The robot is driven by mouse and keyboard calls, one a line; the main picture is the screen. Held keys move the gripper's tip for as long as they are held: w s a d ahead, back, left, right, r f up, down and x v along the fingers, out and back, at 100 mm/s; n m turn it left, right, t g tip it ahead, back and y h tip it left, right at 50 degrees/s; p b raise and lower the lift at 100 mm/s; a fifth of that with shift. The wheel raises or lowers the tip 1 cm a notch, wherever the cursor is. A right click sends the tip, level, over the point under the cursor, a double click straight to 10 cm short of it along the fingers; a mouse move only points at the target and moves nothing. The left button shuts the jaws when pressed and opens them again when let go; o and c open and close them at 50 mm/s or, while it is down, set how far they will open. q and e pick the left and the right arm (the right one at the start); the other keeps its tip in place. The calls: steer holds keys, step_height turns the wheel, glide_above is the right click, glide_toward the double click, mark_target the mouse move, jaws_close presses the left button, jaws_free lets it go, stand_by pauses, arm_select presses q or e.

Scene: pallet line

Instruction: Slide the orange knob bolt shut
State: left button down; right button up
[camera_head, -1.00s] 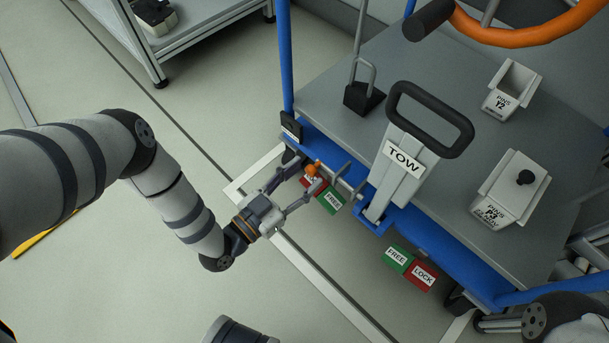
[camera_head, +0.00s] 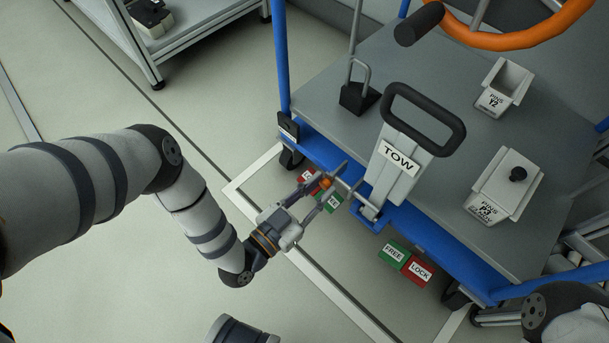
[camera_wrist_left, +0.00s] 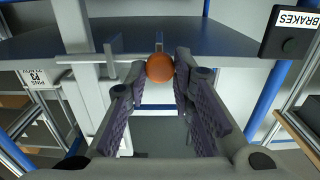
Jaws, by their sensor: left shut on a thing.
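The orange knob (camera_head: 325,183) of the bolt is at the cart's near blue edge, left of the TOW handle (camera_head: 399,155). My left gripper (camera_head: 332,184) is shut on the knob, with a finger on each side of it. In the left wrist view the round orange knob (camera_wrist_left: 160,67) sits between the purple-padded fingers (camera_wrist_left: 164,85). A thin grey upright stands directly behind it, and another stands to its left. The bolt's rod and its end are mostly hidden by the fingers and knob. My right gripper is not in view.
Below the cart edge are a red and green pedal pair (camera_head: 334,203), partly covered by my gripper, and another FREE and LOCK pair (camera_head: 404,262). The grey cart deck (camera_head: 440,70) carries bins. A BRAKES plate (camera_wrist_left: 292,32) is at upper right in the wrist view. Floor left is clear.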

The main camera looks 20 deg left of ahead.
arm_select(q)
steer(key=shift+s+d, duration=0.15)
steer(key=shift+d, duration=0.15)
steer(key=c, duration=1.4)
jaws_free()
steer(key=shift+d, duration=0.1)
steer(key=shift+o, duration=0.2)
steer(key=v, duration=1.2)
